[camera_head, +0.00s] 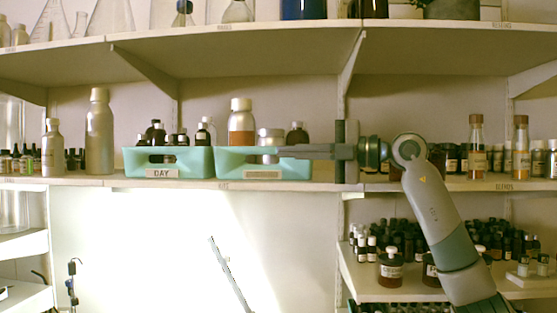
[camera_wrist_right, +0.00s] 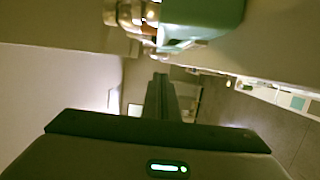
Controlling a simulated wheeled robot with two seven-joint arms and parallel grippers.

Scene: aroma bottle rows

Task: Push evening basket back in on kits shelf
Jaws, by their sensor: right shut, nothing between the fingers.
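Two teal baskets stand side by side on the middle shelf in the head view. The left one (camera_head: 190,164) has a label reading DAY. The right one (camera_head: 230,160), which I take as the evening basket, has a label (camera_head: 263,174) too small to read. It holds a silver bottle with an amber band (camera_head: 241,122) and some smaller bottles. My right gripper (camera_head: 283,152) comes in from the right, shut and empty, with its fingers in front of this basket's right part; I cannot tell if they touch. My left gripper is not in view.
Silver bottles (camera_head: 100,132) stand left of the DAY basket. Amber-filled bottles (camera_head: 476,150) and dark bottles stand on the right of the same shelf. A shelf with dark bottles (camera_head: 391,268) lies below right. The upper shelf (camera_head: 240,45) carries glassware.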

